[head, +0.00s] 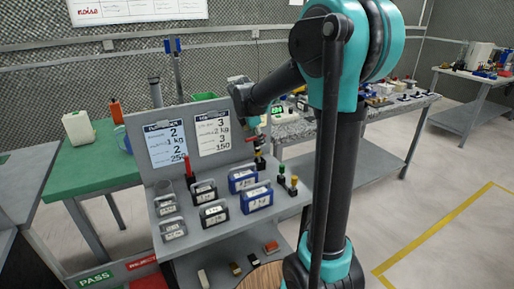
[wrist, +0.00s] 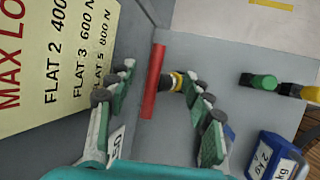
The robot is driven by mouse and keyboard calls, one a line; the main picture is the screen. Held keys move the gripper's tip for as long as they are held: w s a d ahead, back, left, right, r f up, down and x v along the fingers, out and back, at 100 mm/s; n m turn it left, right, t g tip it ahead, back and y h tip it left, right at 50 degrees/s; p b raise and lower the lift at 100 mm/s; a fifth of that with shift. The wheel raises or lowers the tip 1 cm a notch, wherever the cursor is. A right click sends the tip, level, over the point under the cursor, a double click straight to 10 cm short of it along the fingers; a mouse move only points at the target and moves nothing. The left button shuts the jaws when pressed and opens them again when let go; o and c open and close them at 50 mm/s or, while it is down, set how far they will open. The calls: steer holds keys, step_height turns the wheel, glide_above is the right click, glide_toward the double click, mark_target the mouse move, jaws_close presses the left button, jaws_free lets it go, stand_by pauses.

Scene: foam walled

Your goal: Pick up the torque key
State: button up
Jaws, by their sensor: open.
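The torque key appears to be the piece with a red crossbar (wrist: 153,82) and a yellow and black body (wrist: 177,82) in the wrist view. In the head view its red bar (head: 251,139) shows small below my wrist, at the back of the grey bench by the sign board. My gripper (wrist: 162,76) is open, with green-padded fingers on either side of the red bar. Nothing is held. I cannot tell whether a finger touches the key. In the head view my arm hides much of the gripper.
A green-topped piece (wrist: 262,82) and a yellow-topped piece (wrist: 300,92) stand to the right. Blue weight blocks (head: 257,196) and grey ones (head: 213,213) stand in front. The sign board (head: 213,133) rises close behind the key. A red upright piece (head: 190,168) stands at left.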

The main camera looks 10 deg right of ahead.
steer(key=shift+x, duration=1.2)
jaws_close()
